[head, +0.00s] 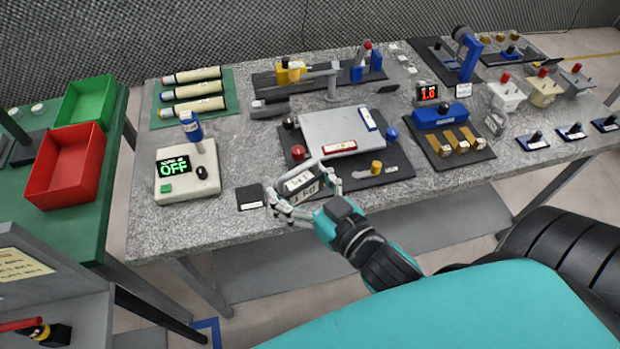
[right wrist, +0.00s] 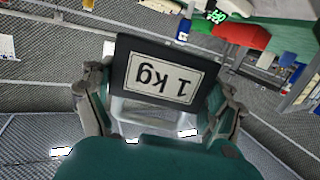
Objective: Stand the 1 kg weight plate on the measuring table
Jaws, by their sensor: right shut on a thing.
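The 1 kg weight plate (head: 301,183) is a dark block with white labels. My right gripper (head: 304,191) is shut on it, at the front edge of the bench. In the right wrist view the weight plate (right wrist: 160,74) sits between the two fingers (right wrist: 158,92), its "1 kg" label upside down. A flat light grey table (head: 340,131), apparently the measuring table, stands on a dark base just beyond the gripper. It carries a red-edged and a blue-edged label. Whether the plate touches anything below is hidden. My left gripper is not in view.
A white box reading OFF (head: 187,174) and a small dark pad (head: 250,197) are left of the gripper. Red (head: 297,152), blue (head: 391,134) and yellow (head: 376,168) knobs surround the grey table. A blue display unit (head: 440,115) is to the right.

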